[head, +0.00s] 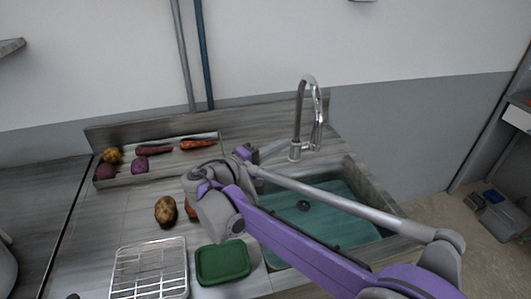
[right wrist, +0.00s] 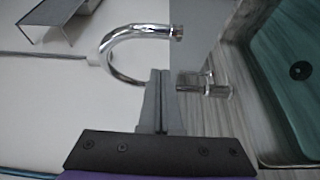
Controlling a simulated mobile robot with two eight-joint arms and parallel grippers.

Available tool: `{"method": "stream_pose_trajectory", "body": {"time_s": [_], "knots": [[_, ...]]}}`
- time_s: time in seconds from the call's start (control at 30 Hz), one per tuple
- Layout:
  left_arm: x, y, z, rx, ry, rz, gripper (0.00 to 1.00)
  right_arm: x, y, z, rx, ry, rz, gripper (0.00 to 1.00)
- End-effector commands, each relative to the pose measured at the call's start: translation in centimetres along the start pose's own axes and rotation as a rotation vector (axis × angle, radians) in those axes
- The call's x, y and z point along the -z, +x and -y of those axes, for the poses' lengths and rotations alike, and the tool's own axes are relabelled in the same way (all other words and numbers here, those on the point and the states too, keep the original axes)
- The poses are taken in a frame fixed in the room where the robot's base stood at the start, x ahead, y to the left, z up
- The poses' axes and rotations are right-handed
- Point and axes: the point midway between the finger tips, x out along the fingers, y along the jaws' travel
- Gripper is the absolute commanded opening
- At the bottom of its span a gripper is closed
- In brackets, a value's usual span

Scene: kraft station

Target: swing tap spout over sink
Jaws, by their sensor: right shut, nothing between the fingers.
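The chrome tap (head: 298,118) stands upright on the counter behind the sink. Its gooseneck spout arches up, and the free end hangs at the right of the post, near the sink's back edge. The sink (head: 340,185) has a teal basin with a dark drain. My right gripper (head: 252,153) is left of the tap, apart from it in the head view. In the right wrist view its fingers (right wrist: 161,72) are shut and empty, with the curved spout (right wrist: 112,48) and the tap body (right wrist: 205,86) close by; contact cannot be told. My left gripper is out of view.
A green container (head: 222,262) and a wire rack (head: 149,270) are on the counter at the front. Several vegetables lie in a tray (head: 166,172) at the back left. My right arm crosses above the sink.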

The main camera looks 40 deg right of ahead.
Motion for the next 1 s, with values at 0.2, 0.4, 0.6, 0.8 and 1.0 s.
{"method": "stream_pose_trajectory", "body": {"time_s": [0.2,0.4,0.6,0.8,1.0], "knots": [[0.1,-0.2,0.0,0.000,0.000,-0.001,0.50,-1.5,3.4,-0.1,0.000,0.001,0.001,0.00],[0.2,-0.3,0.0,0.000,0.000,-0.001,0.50,-2.7,4.5,0.0,0.000,0.001,0.000,0.00],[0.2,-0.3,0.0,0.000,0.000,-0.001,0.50,-2.8,4.7,0.0,0.000,0.001,-0.001,0.00],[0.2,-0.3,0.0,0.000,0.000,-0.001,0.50,-2.9,4.7,0.0,0.000,0.001,-0.001,0.00],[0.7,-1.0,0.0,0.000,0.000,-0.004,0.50,-4.5,6.4,-0.2,-0.001,0.002,0.003,0.00]]}}
